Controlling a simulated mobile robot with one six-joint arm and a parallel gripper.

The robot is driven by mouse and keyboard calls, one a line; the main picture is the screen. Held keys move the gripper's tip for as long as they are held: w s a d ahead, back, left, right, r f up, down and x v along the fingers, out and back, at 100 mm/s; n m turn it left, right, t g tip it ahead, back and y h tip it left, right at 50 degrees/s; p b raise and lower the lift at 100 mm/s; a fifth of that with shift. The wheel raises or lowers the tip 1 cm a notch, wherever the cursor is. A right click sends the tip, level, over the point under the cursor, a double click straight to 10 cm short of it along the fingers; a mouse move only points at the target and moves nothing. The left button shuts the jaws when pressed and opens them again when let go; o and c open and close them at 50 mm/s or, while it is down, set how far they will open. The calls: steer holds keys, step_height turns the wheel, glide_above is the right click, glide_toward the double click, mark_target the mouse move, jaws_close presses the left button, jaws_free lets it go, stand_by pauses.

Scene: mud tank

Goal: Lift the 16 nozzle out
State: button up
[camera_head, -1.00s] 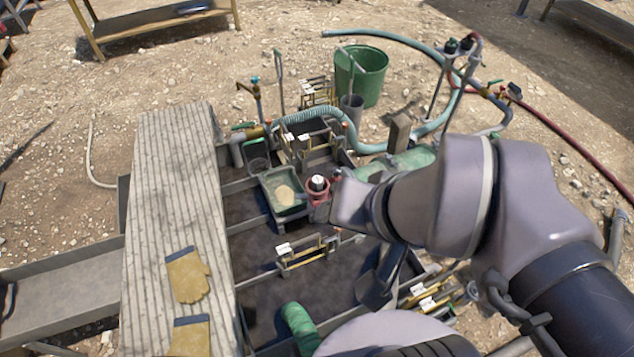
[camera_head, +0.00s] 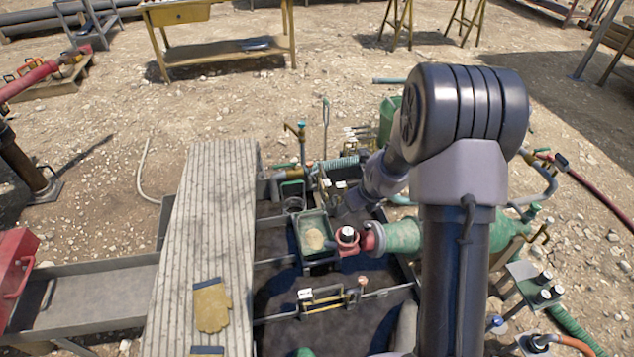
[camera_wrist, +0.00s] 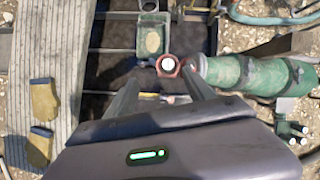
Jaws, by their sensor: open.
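My gripper (camera_wrist: 162,88) is open and empty in the wrist view, its two dark fingers spread over the tank. A red fitting with a white-topped cap (camera_wrist: 167,64) shows between and beyond the fingertips. In the head view the same red fitting (camera_head: 347,236) is beside a green tray. Small racks with white tags, which may hold nozzles, show in the head view: one across the tank (camera_head: 325,297) and one near my arm (camera_head: 327,184). The tags are too small to read, so I cannot tell which nozzle is 16.
A green tray (camera_head: 302,233) with a sandy heap stands in the tank. A big green cylinder (camera_head: 402,237) lies to its right. A ribbed board (camera_head: 180,230) with gloves (camera_head: 211,306) covers the left side. A workbench (camera_head: 215,50) stands behind on open ground.

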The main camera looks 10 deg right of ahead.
mark_target(348, 231)
steer(key=w+f+m+b, duration=0.1)
steer(key=w+f, duration=0.1)
steer(key=f, duration=0.5)
steer(key=w+d+f+m+b, duration=0.1)
steer(key=w+f+b, duration=0.1)
steer(key=f, duration=0.5)
steer(key=w+f+m+b, duration=0.1)
steer(key=w+f, duration=0.1)
steer(key=f, duration=0.6)
steer(key=shift+w+d+g+h, duration=0.15)
steer(key=shift+d+g+h, duration=0.15)
steer(key=shift+g, duration=0.1)
steer(key=shift+r, duration=0.15)
jaws_close()
step_height(348, 231, up, 28)
steer(key=p, duration=1.6)
